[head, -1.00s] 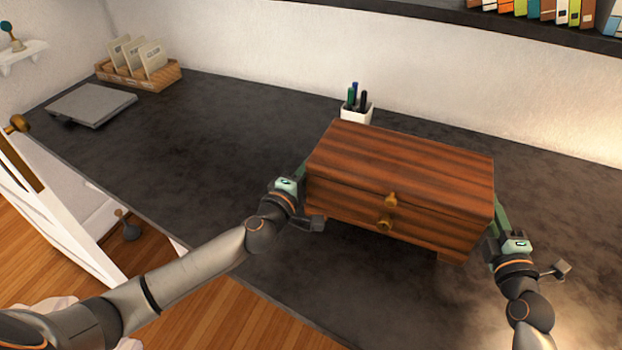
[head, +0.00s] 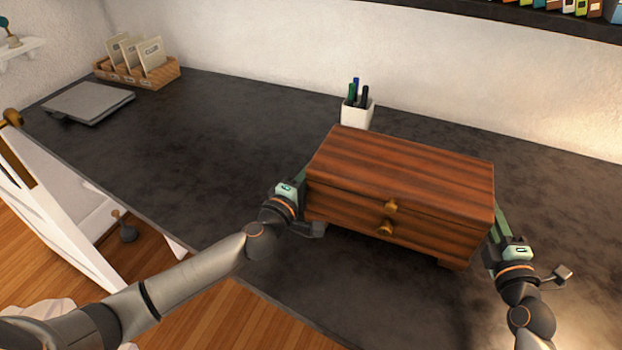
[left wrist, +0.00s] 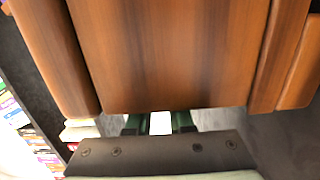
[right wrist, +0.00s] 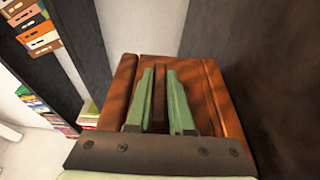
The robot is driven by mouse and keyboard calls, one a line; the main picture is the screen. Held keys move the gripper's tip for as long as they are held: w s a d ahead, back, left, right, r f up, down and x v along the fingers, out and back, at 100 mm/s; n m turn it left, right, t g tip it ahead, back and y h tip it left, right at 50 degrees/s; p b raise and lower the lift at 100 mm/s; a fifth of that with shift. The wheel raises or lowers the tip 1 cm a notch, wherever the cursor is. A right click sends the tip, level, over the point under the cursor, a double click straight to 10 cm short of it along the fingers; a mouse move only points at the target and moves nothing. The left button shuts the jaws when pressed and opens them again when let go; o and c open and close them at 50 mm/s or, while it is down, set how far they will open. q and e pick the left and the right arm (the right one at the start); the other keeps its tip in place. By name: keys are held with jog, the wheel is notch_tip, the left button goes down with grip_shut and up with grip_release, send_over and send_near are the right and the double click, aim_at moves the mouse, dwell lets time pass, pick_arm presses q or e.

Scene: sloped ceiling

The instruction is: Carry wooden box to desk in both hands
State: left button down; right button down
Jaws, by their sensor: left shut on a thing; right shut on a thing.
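The wooden box (head: 400,165) is reddish brown with two brass knobs on its front. In the head view it is level over the dark desk (head: 190,150), right of the middle; whether its feet touch the desk I cannot tell. My left gripper (head: 303,186) is shut on the box's left end. My right gripper (head: 500,222) is shut on its right end. The box's end fills much of the left wrist view (left wrist: 165,55), where the fingertips are hidden behind it. In the right wrist view the green fingers (right wrist: 160,95) lie against the box's end.
A white pen cup (head: 357,112) stands just behind the box. A grey closed laptop-like slab (head: 90,102) and a wooden card holder (head: 140,75) are at the far left. The desk between them and the box is clear. A dark shelf with books (head: 520,18) hangs above.

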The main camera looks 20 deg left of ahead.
pick_arm(q)
jog(key=shift+a+f+b, duration=0.1)
jog(key=shift+f+b, duration=0.3)
jog(key=shift+b, duration=0.15)
pick_arm(e)
jog(key=shift+d+f, duration=0.1)
jog(key=shift+f, duration=0.25)
pick_arm(q)
jog(key=c, duration=1.2)
grip_release()
jog(key=shift+f, duration=0.2)
pick_arm(e)
jog(key=c, duration=1.2)
grip_release()
jog(key=shift+f, duration=0.25)
pick_arm(q)
jog(key=shift+o, duration=0.6)
pick_arm(e)
jog(key=shift+o, duration=0.6)
jog(key=shift+s, duration=0.1)
pick_arm(q)
jog(key=shift+o, duration=1.4)
pick_arm(e)
jog(key=shift+o, duration=1.4)
pick_arm(q)
jog(key=shift+s, duration=0.1)
